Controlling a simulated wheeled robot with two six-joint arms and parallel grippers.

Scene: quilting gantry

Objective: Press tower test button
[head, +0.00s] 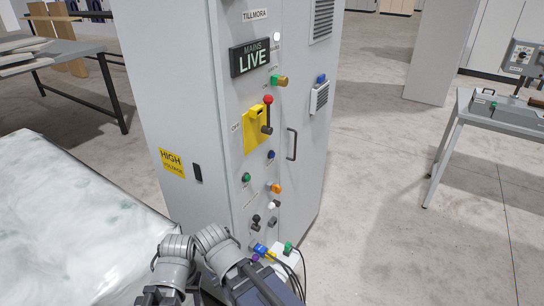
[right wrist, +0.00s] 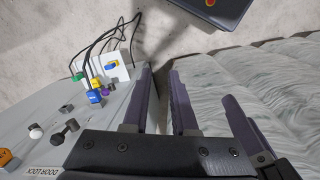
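A tall grey cabinet (head: 185,90) labelled TILLMORA carries several buttons; which one is the tower test button I cannot tell, as the small labels are unreadable. Its front has a green button (head: 246,177), blue button (head: 271,155), orange button (head: 276,188), white button (head: 271,205) and black knobs (head: 256,218). The white button (right wrist: 36,131) and black knobs (right wrist: 70,126) also show in the right wrist view. My right gripper (right wrist: 160,75) is open and empty, close beside the cabinet front. My left gripper is not distinguishable; only arm links show.
The cabinet has a lit MAINS LIVE sign (head: 250,58), a yellow isolator (head: 256,128) with a red-tipped lever and a door handle (head: 291,144). A white box with cables (head: 285,258) sits low. A quilted surface (head: 70,220) lies left.

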